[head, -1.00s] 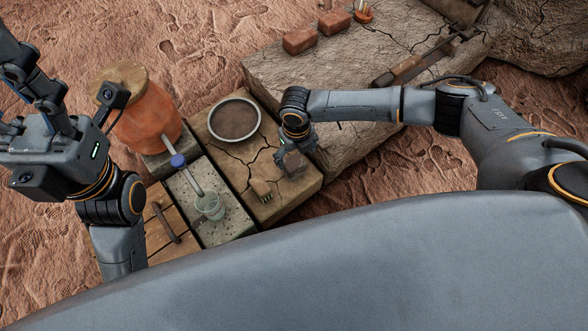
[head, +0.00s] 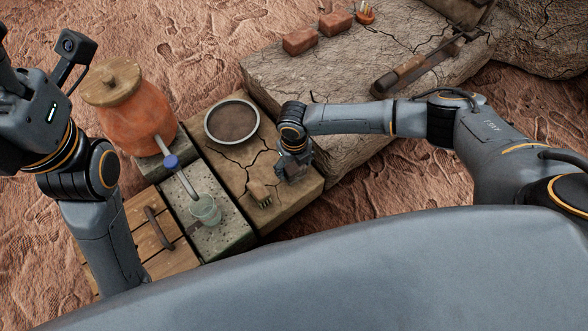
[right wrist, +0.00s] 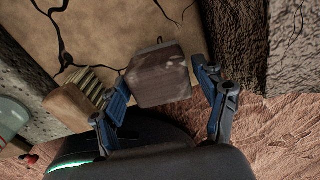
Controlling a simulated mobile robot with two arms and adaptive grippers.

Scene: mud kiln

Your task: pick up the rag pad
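The rag pad is most likely the dark brown, worn block (right wrist: 160,78) with a small loop at its far edge, in the right wrist view. It lies on the cracked clay slab (head: 226,155). My right gripper (head: 293,172) points down over the slab's right part and hides most of the pad in the head view. In the right wrist view its blue fingers (right wrist: 164,88) stand apart on either side of the pad, with a gap on the right; contact on the left is unclear. My left gripper is largely cut off at the head view's left edge; its fingers are unclear.
A bristle brush (head: 259,194) lies left of the pad. A round pan (head: 232,122) sits farther back. A glass cup (head: 206,210) stands under the orange jar's (head: 134,115) spout. A stone ledge (head: 345,80) rises behind and to the right.

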